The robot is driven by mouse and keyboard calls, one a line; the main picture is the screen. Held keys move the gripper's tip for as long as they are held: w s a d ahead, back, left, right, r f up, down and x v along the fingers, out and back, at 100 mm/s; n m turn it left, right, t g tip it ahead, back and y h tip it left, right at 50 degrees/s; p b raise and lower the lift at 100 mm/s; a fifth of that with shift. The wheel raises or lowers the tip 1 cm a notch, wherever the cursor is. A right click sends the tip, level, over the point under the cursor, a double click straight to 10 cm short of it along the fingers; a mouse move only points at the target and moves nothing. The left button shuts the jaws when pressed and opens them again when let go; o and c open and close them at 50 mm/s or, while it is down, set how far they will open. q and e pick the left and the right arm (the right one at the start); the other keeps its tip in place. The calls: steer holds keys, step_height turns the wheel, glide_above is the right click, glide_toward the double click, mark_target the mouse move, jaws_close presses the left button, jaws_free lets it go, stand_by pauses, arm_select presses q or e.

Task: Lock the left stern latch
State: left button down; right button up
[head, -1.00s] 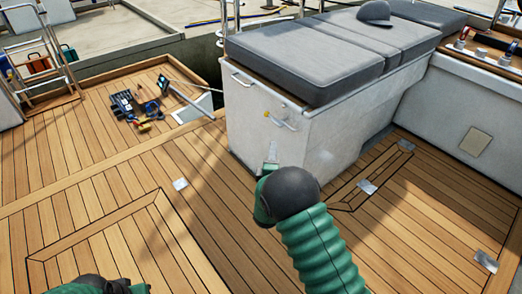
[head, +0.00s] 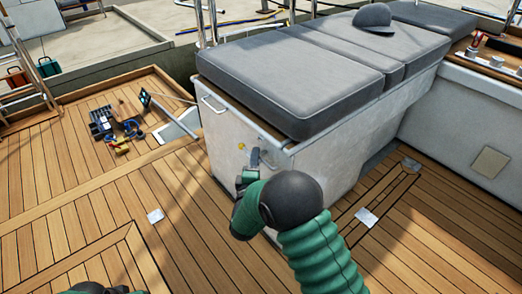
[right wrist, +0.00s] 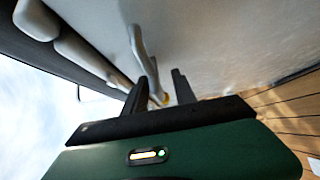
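The white locker (head: 225,150) under grey cushions has a pale handle (head: 213,104) high on the left of its end face. A small yellow piece (head: 241,146) sits lower on that face, with a handle or latch beside it partly hidden by my gripper. My right gripper (head: 254,160) is in front of this spot. In the right wrist view, its two dark fingers (right wrist: 166,80) are apart, with a pale curved handle (right wrist: 140,48) just beyond them and the yellow piece (right wrist: 165,99) low between them. Contact cannot be told. Only part of my left arm shows; its gripper is out of view.
Grey cushions (head: 290,80) and a cap (head: 371,17) lie on the locker. Tools (head: 120,125) lie on the deck at left. Metal plates (head: 155,215) are set in the wooden deck (head: 110,195). The deck left of the locker is mostly clear.

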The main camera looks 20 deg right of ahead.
steer(key=shift+w, duration=0.15)
steer(key=shift+a+r, duration=0.25)
steer(key=shift+a, duration=0.25)
steer(key=shift+c, duration=0.2)
steer(key=shift+d+f, duration=0.1)
steer(key=shift+d, duration=0.25)
jaws_close()
steer(key=shift+a, duration=0.1)
